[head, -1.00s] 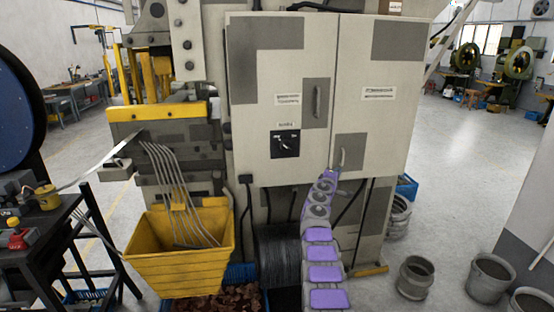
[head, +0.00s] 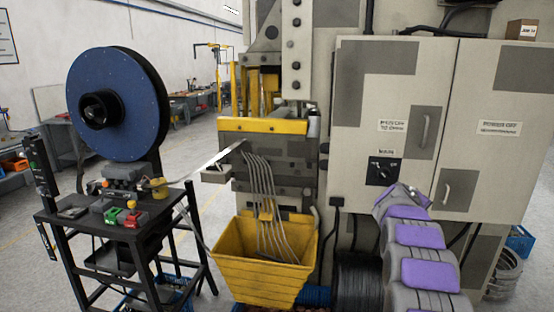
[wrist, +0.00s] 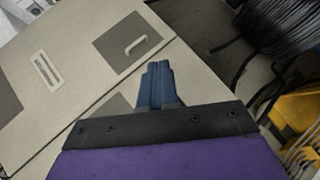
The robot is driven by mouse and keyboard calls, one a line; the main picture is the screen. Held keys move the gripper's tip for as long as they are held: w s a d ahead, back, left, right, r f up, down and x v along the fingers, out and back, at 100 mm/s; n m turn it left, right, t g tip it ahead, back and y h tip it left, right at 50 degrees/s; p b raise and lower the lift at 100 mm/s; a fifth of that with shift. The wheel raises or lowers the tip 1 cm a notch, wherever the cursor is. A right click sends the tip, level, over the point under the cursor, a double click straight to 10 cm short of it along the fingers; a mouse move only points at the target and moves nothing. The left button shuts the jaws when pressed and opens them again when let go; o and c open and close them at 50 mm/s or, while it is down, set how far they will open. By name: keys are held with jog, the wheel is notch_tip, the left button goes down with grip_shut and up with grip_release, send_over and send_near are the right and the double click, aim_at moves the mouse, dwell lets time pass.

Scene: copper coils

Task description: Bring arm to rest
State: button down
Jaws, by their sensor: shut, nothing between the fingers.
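My gripper (wrist: 158,70) shows in the wrist view as two dark blue fingers pressed together, with nothing between them. It is in front of the pale cabinet doors, which look tilted in that view. In the head view my purple and grey arm rises from the bottom right and ends before the lower part of the machine cabinet (head: 375,110). The gripper's fingertips cannot be made out in the head view. I cannot tell whether the arm touches the cabinet.
A yellow bin (head: 262,265) stands under the press, left of my arm. A black coil (head: 357,285) lies between them. A black stand (head: 150,220) with a blue reel (head: 118,103) is at left. Grey rings (head: 505,275) lie at right. Open floor shows behind the stand.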

jog(key=s+a+f+m+g+y, duration=0.1)
jog(key=s+a+f+g+y, duration=0.1)
jog(key=s+a, duration=0.9)
jog(key=s+a+f+m+g+y, duration=0.1)
jog(key=s+a+f+g+y, duration=0.2)
jog(key=s+a, duration=0.8)
jog(key=s+a+f+m+g+y, duration=0.1)
jog(key=s+a+g+y, duration=0.3)
jog(key=s, duration=3.4)
jog(key=a+f, duration=0.1)
jog(key=a, duration=0.6)
jog(key=shift+s+a+f+m, duration=0.15)
jog(key=shift+a+m, duration=0.05)
jog(key=shift+m, duration=0.2)
